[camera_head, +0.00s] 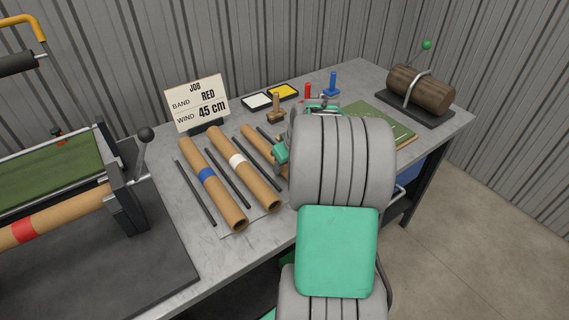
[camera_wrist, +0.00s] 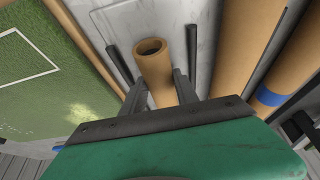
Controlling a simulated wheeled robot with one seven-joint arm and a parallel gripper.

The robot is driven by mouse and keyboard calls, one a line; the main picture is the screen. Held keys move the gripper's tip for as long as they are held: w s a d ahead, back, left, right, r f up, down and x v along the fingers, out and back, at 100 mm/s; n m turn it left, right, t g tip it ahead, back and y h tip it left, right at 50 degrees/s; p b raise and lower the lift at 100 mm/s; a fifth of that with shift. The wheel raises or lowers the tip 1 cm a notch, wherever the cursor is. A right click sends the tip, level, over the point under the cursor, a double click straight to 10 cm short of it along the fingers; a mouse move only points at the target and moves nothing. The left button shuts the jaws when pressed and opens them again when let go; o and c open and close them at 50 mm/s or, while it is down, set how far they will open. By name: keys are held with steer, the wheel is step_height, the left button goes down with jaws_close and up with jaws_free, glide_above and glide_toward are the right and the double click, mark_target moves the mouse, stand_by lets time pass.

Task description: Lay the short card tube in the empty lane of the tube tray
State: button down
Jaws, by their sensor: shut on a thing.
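In the wrist view, my gripper (camera_wrist: 160,82) is shut on the short card tube (camera_wrist: 152,62), a plain brown tube with its open end facing away. A finger lies on each side of it. The tube is between two dark divider rods of the tube tray (camera_wrist: 211,45), roughly in line with them. I cannot tell whether it rests on the tray or is just above it. In the head view, the short tube (camera_head: 256,143) shows in part beside my arm, right of the blue-banded tube (camera_head: 205,175) and white-banded tube (camera_head: 237,160). My arm hides its near end.
A job sign (camera_head: 197,102) stands behind the tray. A turf piece (camera_head: 375,122) lies to the right, with a log-like roll (camera_head: 420,90) on a dark stand beyond it. Stamps and ink pads (camera_head: 270,95) are at the back. A winding machine (camera_head: 75,190) is at left.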

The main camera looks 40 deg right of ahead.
steer(key=c, duration=0.9)
jaws_free()
steer(key=shift+o, duration=0.2)
steer(key=v, duration=0.7)
steer(key=shift+s+a+r, duration=0.1)
steer(key=shift+s+r, duration=0.1)
steer(key=shift+r, duration=0.2)
steer(key=shift+n+g, duration=0.3)
steer(key=a, duration=0.4)
steer(key=a+r, duration=0.1)
steer(key=a, duration=0.7)
steer(key=shift+s+a+r, duration=0.1)
steer(key=shift+a+r, duration=0.05)
steer(key=shift+r, duration=0.05)
steer(key=a, duration=0.2)
steer(key=s+a, duration=0.1)
steer(key=a, duration=0.1)
steer(key=s+a, duration=0.1)
steer(key=a, duration=0.1)
steer(key=shift+s+a, duration=0.15)
steer(key=shift+a, duration=0.1)
steer(key=s+a+f, duration=0.1)
steer(key=s+a, duration=0.6)
steer(key=a, duration=0.1)
steer(key=shift+s+a+f+g, duration=0.25)
steer(key=shift+s+f+g, duration=0.15)
